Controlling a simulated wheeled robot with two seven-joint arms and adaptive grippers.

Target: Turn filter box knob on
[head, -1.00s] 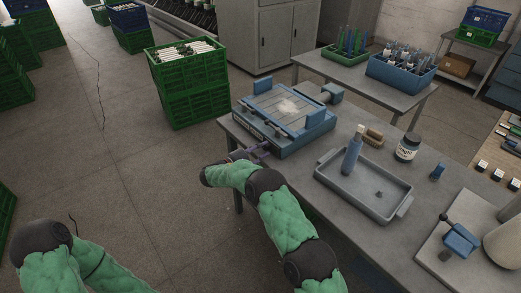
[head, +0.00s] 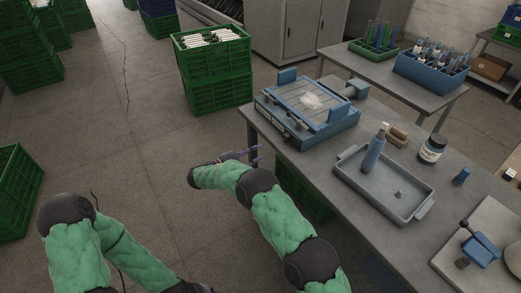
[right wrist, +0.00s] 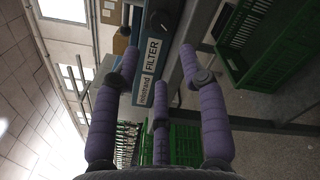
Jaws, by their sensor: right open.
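The filter box (head: 290,130) is a blue box with a grilled top at the near left corner of the grey table. In the right wrist view its front panel carries a white FILTER label (right wrist: 152,57) and a dark round knob (right wrist: 160,21) with a light pointer mark. My right gripper (head: 252,155) is open and empty, left of the table edge and apart from the box. Its purple fingers (right wrist: 160,75) spread in front of the panel in the right wrist view, with the knob beyond the fingertips. My left arm is at the lower left; its gripper is out of frame.
A grey tray (head: 385,185) with a blue bottle (head: 374,148) stands right of the box. A labelled jar (head: 432,150) and a brush (head: 397,135) are behind it. Stacked green crates (head: 212,75) stand beyond the table's left end.

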